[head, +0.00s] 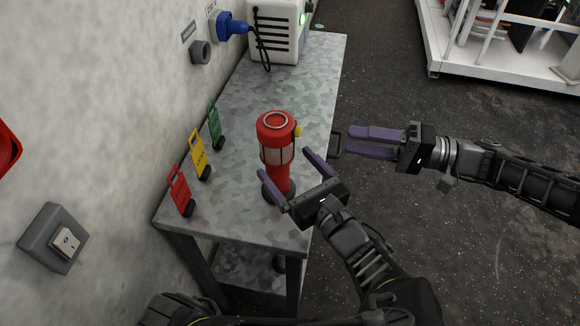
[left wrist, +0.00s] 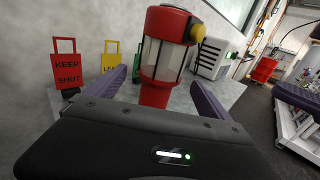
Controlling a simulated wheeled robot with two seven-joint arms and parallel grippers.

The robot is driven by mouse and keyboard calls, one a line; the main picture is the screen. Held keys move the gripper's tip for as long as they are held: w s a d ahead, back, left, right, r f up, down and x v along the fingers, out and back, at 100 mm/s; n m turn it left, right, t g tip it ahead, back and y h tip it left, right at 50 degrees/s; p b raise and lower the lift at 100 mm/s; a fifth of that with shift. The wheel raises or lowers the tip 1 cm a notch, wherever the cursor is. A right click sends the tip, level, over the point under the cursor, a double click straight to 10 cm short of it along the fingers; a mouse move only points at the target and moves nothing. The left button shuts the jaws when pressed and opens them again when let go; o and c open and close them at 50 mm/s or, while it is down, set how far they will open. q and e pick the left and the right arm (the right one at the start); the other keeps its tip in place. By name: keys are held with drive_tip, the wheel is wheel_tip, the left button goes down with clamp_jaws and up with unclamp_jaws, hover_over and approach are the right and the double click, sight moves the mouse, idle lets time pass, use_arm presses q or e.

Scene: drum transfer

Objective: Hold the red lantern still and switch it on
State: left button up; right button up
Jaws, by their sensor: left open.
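The red lantern (head: 276,131) stands upright on the grey metal table (head: 235,110), with a red cap, clear panes and a dark round base. A yellow knob (head: 298,132) sits on its upper right side; it also shows in the left wrist view (left wrist: 197,33). The panes look unlit. My left gripper (head: 283,161) is open, with one finger on each side of the lantern's lower body; contact is not clear. In the left wrist view the lantern (left wrist: 164,55) rises between the fingers. My right gripper (head: 348,142) is open and empty, right of the lantern beyond the table edge.
Red (head: 179,191), yellow (head: 199,156) and green (head: 214,126) tags stand along the wall side. A white vented box (head: 277,32) with a blue plug (head: 230,26) is at the far end. A wall switch (head: 54,238) is at left. Open floor lies right of the table.

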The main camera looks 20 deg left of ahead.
use_arm(q)
drive_tip(key=shift+x, duration=3.95)
drive_tip(key=shift+c, duration=0.4)
clamp_jaws()
use_arm(e)
clamp_jaws()
drive_tip(key=shift+a, duration=0.1)
